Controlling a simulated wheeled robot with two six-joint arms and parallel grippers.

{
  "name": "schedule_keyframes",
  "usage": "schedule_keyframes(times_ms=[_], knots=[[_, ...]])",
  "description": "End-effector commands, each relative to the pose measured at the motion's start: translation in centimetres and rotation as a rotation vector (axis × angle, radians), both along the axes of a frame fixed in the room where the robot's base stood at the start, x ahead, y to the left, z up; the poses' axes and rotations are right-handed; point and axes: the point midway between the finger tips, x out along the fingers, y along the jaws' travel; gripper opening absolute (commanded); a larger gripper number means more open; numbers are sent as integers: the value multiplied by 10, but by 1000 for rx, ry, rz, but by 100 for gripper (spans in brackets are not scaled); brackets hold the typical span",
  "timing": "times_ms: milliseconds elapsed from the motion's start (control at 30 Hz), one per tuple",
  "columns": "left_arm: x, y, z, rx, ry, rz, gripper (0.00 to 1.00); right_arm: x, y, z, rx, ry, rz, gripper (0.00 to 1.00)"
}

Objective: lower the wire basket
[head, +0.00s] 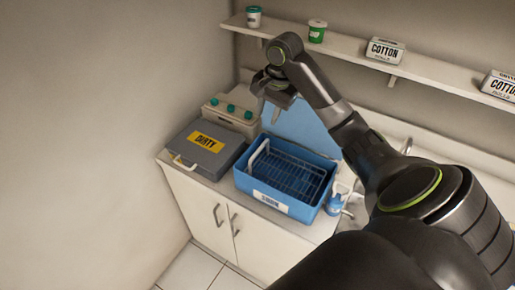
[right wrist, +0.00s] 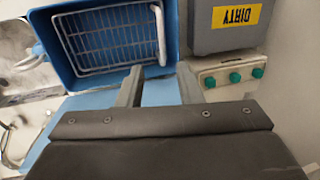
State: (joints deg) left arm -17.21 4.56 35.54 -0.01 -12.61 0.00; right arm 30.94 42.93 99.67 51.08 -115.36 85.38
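The wire basket (head: 290,172) sits down inside a blue tub (head: 272,203). Its white handle (head: 259,152) stands up at the left end in the head view. In the right wrist view the basket (right wrist: 105,38) shows as a white grid, with the handle (right wrist: 161,35) toward the fingers. My right gripper (head: 275,112) is above and behind the tub, near the raised blue lid. In the right wrist view its two fingers (right wrist: 160,73) are apart with nothing between them, clear of the handle. My left gripper is out of view.
A grey box labelled DIRTY (head: 208,148) stands left of the tub. Behind it is a beige unit with green knobs (head: 232,112). A small blue bottle (head: 335,204) is at the tub's right. A shelf (head: 345,45) with cups and cotton boxes runs along the wall above.

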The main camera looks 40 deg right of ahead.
Motion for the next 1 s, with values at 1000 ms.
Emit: schedule_keyframes(times_ms=[1000], knots=[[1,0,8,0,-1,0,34,30,13,-162,0,-2,2,32]])
